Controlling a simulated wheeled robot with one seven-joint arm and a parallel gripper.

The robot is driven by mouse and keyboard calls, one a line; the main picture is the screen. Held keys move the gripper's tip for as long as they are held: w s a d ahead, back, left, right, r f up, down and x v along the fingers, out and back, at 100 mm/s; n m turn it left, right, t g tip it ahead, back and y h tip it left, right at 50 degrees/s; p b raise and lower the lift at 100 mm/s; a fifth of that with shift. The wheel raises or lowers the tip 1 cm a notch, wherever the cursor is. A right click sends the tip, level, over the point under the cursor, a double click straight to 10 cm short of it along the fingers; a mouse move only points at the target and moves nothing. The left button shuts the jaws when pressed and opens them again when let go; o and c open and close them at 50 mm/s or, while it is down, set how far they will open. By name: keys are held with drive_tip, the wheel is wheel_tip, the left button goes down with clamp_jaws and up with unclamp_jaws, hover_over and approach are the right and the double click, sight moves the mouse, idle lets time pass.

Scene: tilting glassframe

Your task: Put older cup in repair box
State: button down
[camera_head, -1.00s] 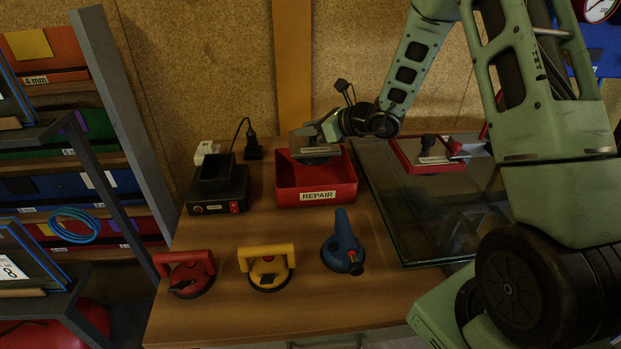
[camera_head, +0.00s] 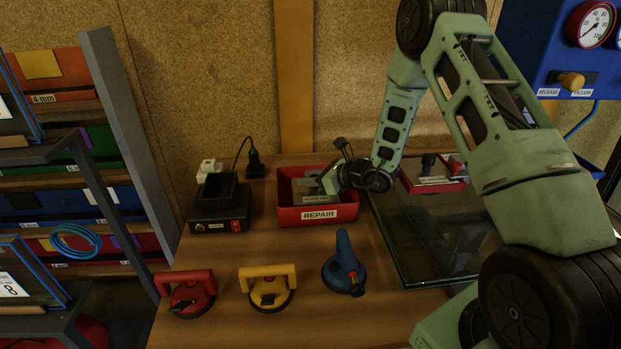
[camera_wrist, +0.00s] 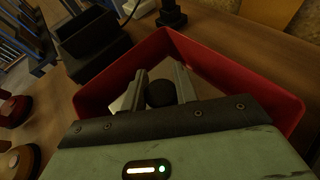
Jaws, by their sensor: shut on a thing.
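The red repair box (camera_head: 318,214), labelled REPAIR, stands at the back of the wooden bench. My gripper (camera_head: 328,182) reaches down into it from the right. A greyish labelled cup (camera_head: 316,199) is at the gripper inside the box. In the wrist view, the fingers (camera_wrist: 160,92) are shut on the cup's dark round knob (camera_wrist: 160,94), with the red box walls (camera_wrist: 245,87) around them. Whether the cup touches the box floor is hidden. Another dark-knobbed cup (camera_head: 429,165) sits in a red tray (camera_head: 410,184) to the right.
Red (camera_head: 190,294), yellow (camera_head: 268,288) and blue (camera_head: 344,268) handled cups stand along the bench front. A black device (camera_head: 220,212) is left of the box. Glass panes (camera_head: 425,240) lie to the right. Bare bench lies between the box and the handled cups.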

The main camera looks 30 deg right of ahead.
drive_tip(key=shift+f, duration=0.1)
drive_tip(key=c, duration=1.1)
unclamp_jaws()
